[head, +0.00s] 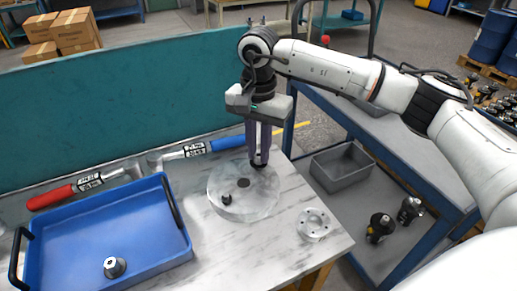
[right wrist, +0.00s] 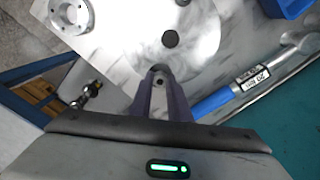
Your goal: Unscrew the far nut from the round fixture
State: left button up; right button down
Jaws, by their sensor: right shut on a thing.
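The round fixture (head: 221,184) is a clear, glassy disc lying on the marble-look table, with a dark round spot at its middle. A dark nut (head: 227,199) stands on its near side. My right gripper (head: 259,164) points straight down at the far edge of the disc. Its fingers are shut on the far nut, which they mostly hide. In the right wrist view the fingertips (right wrist: 160,72) close around a small dark round piece with a hole, at the disc's rim. I cannot tell whether the nut has lifted. My left gripper is out of view.
A blue tray (head: 60,225) holds a metal nut (head: 114,267). A red-handled wrench (head: 85,184) and a blue-handled wrench (head: 200,149) lie behind it, before a teal panel (head: 110,100). A holed metal ring (head: 313,223) lies at right. A grey bin (head: 342,168) stands on the blue cart.

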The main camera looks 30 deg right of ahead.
jog(key=n, duration=0.3)
jog(key=shift+n, duration=0.4)
jog(key=c, duration=1.9)
grip_release()
jog(key=shift+o, duration=0.2)
jog(key=m, duration=1)
jog(key=shift+p, duration=0.4)
